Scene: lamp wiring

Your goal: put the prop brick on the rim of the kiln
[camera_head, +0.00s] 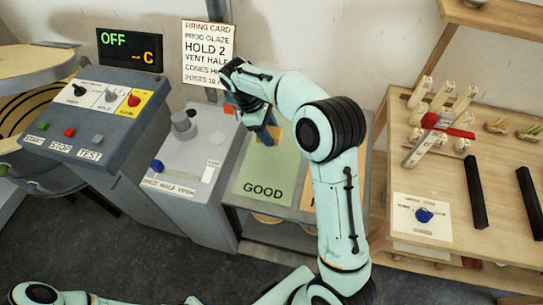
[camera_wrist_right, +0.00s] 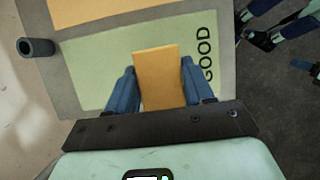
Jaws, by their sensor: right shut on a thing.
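The prop brick is a plain orange-tan block (camera_wrist_right: 160,78). In the wrist view it stands out between the two blue fingers of my right gripper (camera_wrist_right: 160,88), which is shut on it. In the head view my right gripper (camera_head: 264,128) is above the green GOOD panel, well to the right of the kiln. The kiln (camera_head: 38,66) is at the far left, with a pale round top and a curved tan edge below it. The control box hides part of the kiln. My left gripper's fingers do not show; only pale arm parts lie along the bottom edge.
A control box (camera_head: 95,115) with knobs and buttons stands between the kiln and my right gripper. A grey cabinet (camera_head: 190,190) with a vent knob is beside it. The GOOD panel (camera_head: 265,175) lies below my gripper. A wooden shelf table (camera_head: 445,185) with small parts is at right.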

